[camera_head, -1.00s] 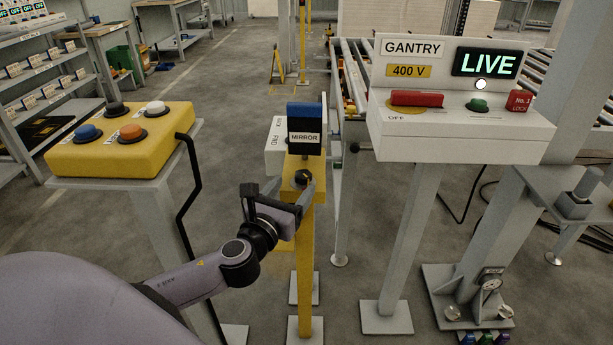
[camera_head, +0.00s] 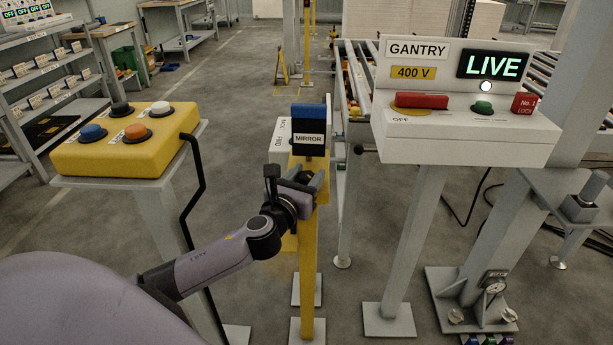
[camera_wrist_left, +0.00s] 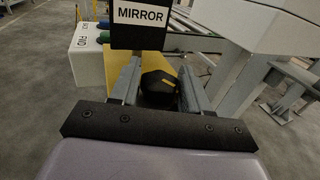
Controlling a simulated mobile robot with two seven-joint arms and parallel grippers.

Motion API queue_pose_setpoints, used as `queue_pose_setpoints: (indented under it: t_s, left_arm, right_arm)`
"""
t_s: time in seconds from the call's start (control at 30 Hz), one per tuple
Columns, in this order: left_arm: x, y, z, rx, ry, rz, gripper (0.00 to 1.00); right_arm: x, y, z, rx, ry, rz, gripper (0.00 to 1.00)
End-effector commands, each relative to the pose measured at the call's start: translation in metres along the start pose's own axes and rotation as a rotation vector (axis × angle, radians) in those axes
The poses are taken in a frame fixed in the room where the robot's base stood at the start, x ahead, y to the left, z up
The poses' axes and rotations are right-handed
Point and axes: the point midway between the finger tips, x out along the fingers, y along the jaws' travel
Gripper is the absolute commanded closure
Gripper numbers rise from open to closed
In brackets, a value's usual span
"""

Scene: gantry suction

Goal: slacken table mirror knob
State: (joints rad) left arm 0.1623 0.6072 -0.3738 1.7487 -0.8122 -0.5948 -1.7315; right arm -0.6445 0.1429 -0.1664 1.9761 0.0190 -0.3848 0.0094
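The mirror knob (camera_wrist_left: 158,84) is black and faceted with a small yellow mark. It sits on the yellow post (camera_head: 307,255) below the black block with the MIRROR label (camera_head: 309,139). My left gripper (camera_head: 306,178) is at the post's head, its two grey fingers on either side of the knob. In the left wrist view the fingers (camera_wrist_left: 160,66) look open, with narrow gaps to the knob; I see no clear contact. In the head view the gripper mostly hides the knob. My right gripper is not in view.
A white GANTRY panel (camera_head: 460,140) with a LIVE display stands to the right. A yellow button box (camera_head: 125,155) stands to the left. A white FWD box (camera_wrist_left: 88,58) sits close behind the post. Roller conveyors lie beyond.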

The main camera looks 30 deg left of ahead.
Motion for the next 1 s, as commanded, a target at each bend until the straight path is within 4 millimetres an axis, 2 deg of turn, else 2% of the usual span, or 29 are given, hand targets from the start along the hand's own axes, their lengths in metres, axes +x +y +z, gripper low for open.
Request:
queue_pose_setpoints:
  t_s: [0.27, 0.47, 0.63, 1.0]
  left_arm:
    - [0.000, -0.001, 0.000, -0.002, 0.001, 0.011, 0.84]
    - [0.000, -0.002, 0.001, -0.005, 0.002, 0.083, 0.84]
    - [0.000, -0.003, 0.002, -0.006, 0.003, 0.197, 0.84]
    - [0.000, -0.003, 0.001, -0.003, 0.002, 0.473, 0.84]
  right_arm:
    - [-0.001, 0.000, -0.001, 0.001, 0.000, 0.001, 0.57]
    - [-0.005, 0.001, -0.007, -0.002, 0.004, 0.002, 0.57]
    - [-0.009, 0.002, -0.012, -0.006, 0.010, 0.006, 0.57]
    - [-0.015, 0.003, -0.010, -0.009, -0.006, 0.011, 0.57]
